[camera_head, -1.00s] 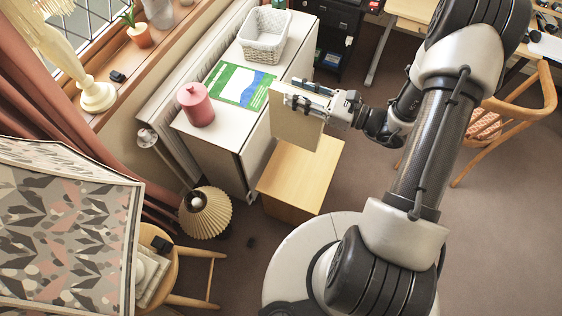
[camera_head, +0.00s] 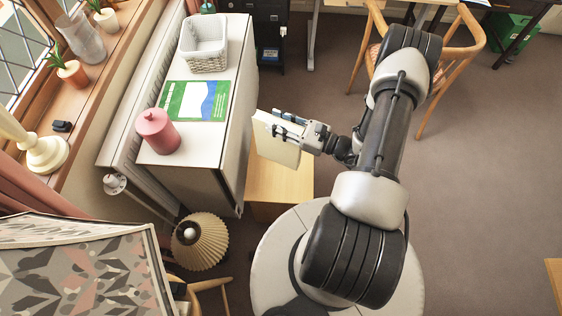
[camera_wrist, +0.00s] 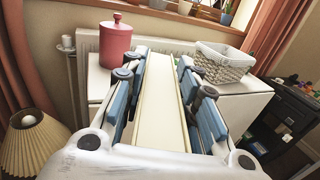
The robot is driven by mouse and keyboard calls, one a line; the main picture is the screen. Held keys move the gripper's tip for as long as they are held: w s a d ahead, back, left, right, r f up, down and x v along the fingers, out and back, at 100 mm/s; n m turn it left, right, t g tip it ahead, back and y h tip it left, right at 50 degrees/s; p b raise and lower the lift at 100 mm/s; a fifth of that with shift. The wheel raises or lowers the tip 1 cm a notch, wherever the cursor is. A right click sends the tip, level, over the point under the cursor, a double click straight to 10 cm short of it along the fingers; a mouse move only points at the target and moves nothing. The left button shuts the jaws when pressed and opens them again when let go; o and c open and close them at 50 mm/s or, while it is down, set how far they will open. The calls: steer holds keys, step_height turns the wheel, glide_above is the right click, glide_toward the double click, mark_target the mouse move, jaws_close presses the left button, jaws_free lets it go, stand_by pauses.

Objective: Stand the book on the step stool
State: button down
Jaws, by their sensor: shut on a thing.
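A cream book (camera_head: 272,142) is held upright between the fingers of my gripper (camera_head: 289,125). In the wrist view the book (camera_wrist: 160,105) shows edge-on between the blue finger pads of my gripper (camera_wrist: 162,95). The step stool (camera_head: 290,178), a light wooden block, stands on the floor below the book, beside the white cabinet. The book hides part of the stool's top. From this angle I cannot tell how large the gap between book and stool is.
The white cabinet (camera_head: 205,145) at the left carries a pink canister (camera_head: 157,131), a green and blue booklet (camera_head: 195,101) and a white basket (camera_head: 204,43). A pleated lampshade (camera_head: 199,241) is at the lower left. A wooden chair (camera_head: 440,62) stands at upper right.

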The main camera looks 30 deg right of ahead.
mark_target(279, 156)
step_height(279, 156, down, 20)
steer(key=b, duration=0.7)
steer(key=shift+d+f, duration=0.1)
steer(key=shift+f, duration=0.1)
steer(key=c, duration=1.2)
jaws_free()
steer(key=shift+f, duration=0.1)
steer(key=shift+c, duration=0.2)
